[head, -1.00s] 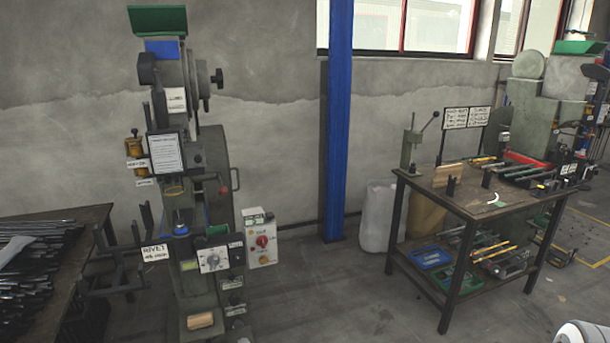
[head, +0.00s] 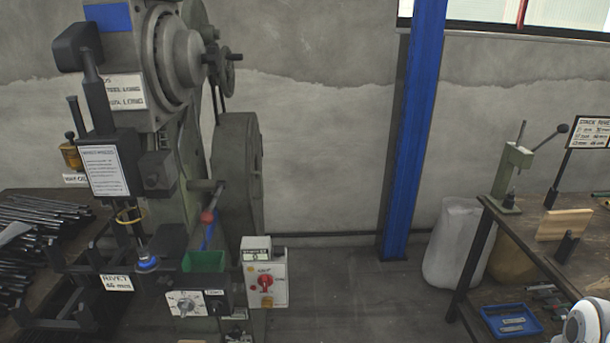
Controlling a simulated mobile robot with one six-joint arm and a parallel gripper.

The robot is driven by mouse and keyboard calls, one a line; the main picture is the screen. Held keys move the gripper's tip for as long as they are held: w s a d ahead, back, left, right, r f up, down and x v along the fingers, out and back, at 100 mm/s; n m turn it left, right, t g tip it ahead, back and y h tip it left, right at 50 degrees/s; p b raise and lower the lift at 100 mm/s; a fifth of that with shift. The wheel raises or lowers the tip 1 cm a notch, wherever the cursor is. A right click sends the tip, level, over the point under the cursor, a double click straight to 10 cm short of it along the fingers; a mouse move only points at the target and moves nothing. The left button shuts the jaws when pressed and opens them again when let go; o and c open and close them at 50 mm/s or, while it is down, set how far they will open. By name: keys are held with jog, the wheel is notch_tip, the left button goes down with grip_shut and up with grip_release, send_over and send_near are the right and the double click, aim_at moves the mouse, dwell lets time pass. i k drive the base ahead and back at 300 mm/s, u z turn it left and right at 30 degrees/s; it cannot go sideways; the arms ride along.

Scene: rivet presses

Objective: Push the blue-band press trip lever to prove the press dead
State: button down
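The blue-band press (head: 180,140) stands at the left of the head view, with a blue panel (head: 108,16) at its top. A lever with a red knob (head: 208,217) sticks out on its right side, in front of the flywheel guard; it looks like the trip lever. Nothing touches it. A white control box (head: 266,274) with a red rotary switch is at the press's lower right. The switch's setting is too small to tell. My gripper is out of view; only a white part of my arm shows at the lower right corner.
A table with dark rods (head: 40,225) is at the left. A blue column (head: 412,130) stands in the middle. A workbench (head: 545,255) with a small hand press (head: 512,175) is at the right, a white sack (head: 455,240) beside it. The floor between press and bench is clear.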

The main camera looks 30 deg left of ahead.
aim_at(206, 217)
jog(key=u, duration=0.55)
jog(key=i, duration=1.3)
jog(key=u, duration=1.35)
jog(key=i, duration=0.6)
jog(key=u, duration=0.25)
jog(key=k, duration=0.9)
jog(key=u, duration=0.15)
jog(key=i, duration=0.9)
jog(key=z, duration=0.05)
